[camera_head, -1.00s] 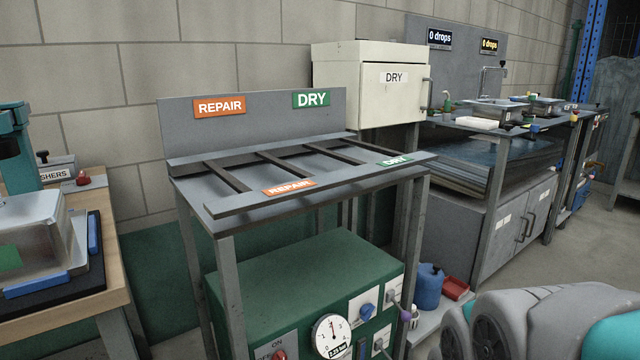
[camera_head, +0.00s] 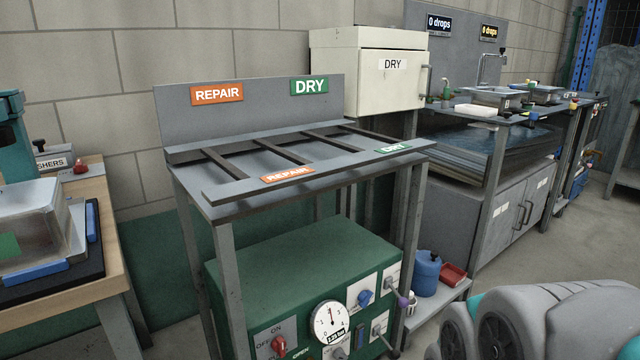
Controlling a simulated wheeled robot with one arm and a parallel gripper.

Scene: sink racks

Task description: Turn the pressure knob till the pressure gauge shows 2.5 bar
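A blue knob (camera_head: 365,298) sits on a white plate right of the gauge. A red switch knob (camera_head: 279,346) marked OFF and ON is left of it. More controls show below and right, one a lever with a purple end (camera_head: 402,301). I cannot read which is labelled pressure. My gripper is not in view.
A grey rack (camera_head: 200,185) with REPAIR and DRY signs stands over the machine, its legs beside the panel. A low shelf with a blue canister (camera_head: 427,273) and red tray (camera_head: 453,274) is at the right. A wooden bench (camera_head: 110,268) is at the left.

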